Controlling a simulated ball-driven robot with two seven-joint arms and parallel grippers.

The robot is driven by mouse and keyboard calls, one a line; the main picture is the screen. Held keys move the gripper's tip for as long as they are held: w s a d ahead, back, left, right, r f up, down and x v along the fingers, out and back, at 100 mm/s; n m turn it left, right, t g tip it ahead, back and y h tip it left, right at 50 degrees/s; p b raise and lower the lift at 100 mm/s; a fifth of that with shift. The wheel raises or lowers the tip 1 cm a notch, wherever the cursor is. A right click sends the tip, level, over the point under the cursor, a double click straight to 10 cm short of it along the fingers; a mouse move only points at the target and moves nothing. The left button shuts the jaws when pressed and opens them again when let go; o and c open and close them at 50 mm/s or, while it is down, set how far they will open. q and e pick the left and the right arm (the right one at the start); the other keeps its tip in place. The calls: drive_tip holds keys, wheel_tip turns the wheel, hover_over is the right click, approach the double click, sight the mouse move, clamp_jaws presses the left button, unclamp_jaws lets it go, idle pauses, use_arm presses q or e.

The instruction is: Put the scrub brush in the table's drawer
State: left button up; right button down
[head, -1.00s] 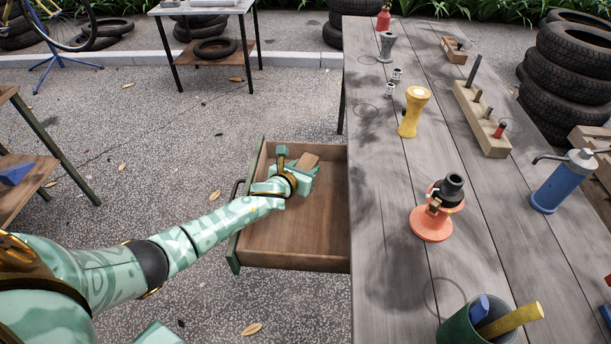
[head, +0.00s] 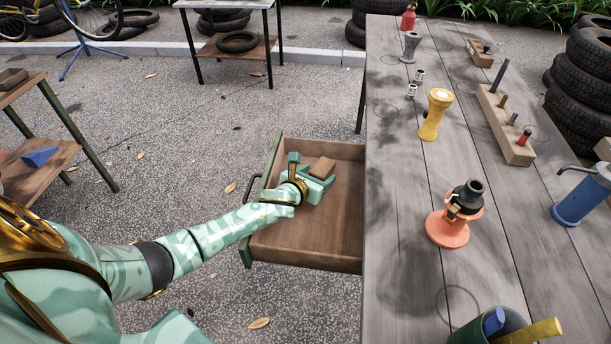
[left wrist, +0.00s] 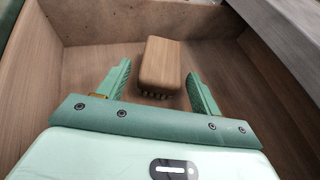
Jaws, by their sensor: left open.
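The table's drawer (head: 300,243) is pulled open at the left side of the table. The scrub brush (head: 322,167) has a wooden block with dark bristles underneath. In the left wrist view the brush (left wrist: 160,66) is inside the drawer, between and just beyond the fingertips, with its bristles facing the drawer floor. My left gripper (head: 312,183) is in the drawer, and its fingers (left wrist: 160,85) are spread, with gaps to the brush on both sides. Whether the bristles touch the floor is hard to tell. My right gripper is not in view.
The table (head: 400,250) carries an orange stand (head: 447,229), a yellow object (head: 434,115), a wooden peg block (head: 505,125), a blue pump bottle (head: 580,200) and a green cup (head: 470,332). Pavement left of the drawer is mostly free. A shelf (head: 50,155) stands at the far left.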

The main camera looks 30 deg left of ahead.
use_arm(q)
drive_tip(key=p+v, duration=0.1)
drive_tip(key=v, duration=0.3)
drive_tip(key=p+v, duration=0.2)
drive_tip(key=v, duration=0.3)
drive_tip(key=shift+w+r, duration=0.15)
drive_tip(key=shift+r, duration=0.05)
drive_tip(key=shift+s+p, duration=0.3)
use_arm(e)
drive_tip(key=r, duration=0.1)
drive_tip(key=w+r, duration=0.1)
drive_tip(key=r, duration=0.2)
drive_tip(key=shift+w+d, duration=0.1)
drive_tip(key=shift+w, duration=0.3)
